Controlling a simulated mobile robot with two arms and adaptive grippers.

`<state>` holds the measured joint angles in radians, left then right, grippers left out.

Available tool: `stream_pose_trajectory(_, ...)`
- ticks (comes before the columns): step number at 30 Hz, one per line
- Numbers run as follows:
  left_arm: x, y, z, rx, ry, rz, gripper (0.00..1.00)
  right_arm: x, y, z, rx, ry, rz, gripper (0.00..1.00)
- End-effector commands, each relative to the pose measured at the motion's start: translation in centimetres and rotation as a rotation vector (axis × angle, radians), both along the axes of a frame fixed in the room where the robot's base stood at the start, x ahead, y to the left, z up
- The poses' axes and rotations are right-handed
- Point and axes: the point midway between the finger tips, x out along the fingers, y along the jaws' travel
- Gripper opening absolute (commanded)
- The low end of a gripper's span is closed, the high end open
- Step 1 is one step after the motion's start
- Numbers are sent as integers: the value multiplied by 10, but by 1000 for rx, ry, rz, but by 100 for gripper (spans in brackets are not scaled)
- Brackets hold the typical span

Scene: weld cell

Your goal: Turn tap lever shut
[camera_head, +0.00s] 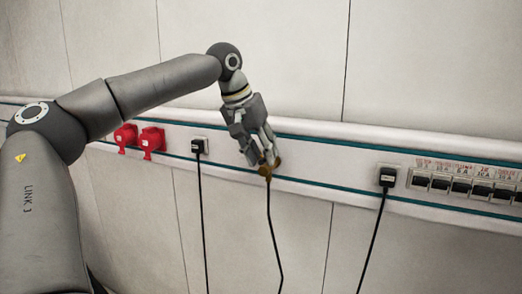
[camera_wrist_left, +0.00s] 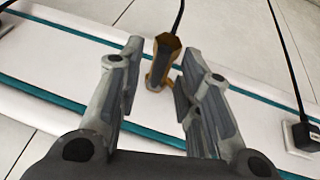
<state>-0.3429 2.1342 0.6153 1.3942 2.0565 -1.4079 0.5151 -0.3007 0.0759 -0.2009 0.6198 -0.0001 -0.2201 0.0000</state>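A brass-coloured tap (camera_head: 265,169) is on the white wall rail, with a dark hose or cable hanging from it. In the left wrist view the tap's brass and grey body (camera_wrist_left: 161,62) shows between the fingertips. I cannot make out the lever clearly or tell its angle. My left gripper (camera_head: 262,156) is at the tap, pointing down toward it. In the left wrist view its two fingers (camera_wrist_left: 162,50) are apart, with a gap on each side of the tap body. My right gripper is not in view.
Two red fittings (camera_head: 125,137) (camera_head: 151,140) are on the rail at the left. A black plug (camera_head: 198,146) with a cable is left of the gripper, another (camera_head: 387,177) is right. A row of switches (camera_head: 465,187) is at the far right. The wall above is clear.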

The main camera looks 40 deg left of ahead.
Motion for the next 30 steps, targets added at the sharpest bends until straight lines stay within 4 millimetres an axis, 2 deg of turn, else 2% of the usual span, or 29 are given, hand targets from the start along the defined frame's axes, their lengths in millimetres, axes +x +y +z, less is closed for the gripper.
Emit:
stream_pose_trajectory(5, 0, 0, 0, 0, 0, 0, 32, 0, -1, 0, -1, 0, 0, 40)
stream_pose_trajectory(12, 0, 0, 0, 0, 0, 0, 2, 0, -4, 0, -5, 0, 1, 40)
stream_pose_trajectory(13, 0, 0, 0, 0, 0, 0, 0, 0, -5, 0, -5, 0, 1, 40)
stream_pose_trajectory(23, 0, -1, 1, 2, -1, 20, 0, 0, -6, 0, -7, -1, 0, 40)
stream_pose_trajectory(30, 1, -6, 1, 4, 0, 130, 0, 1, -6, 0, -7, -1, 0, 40)
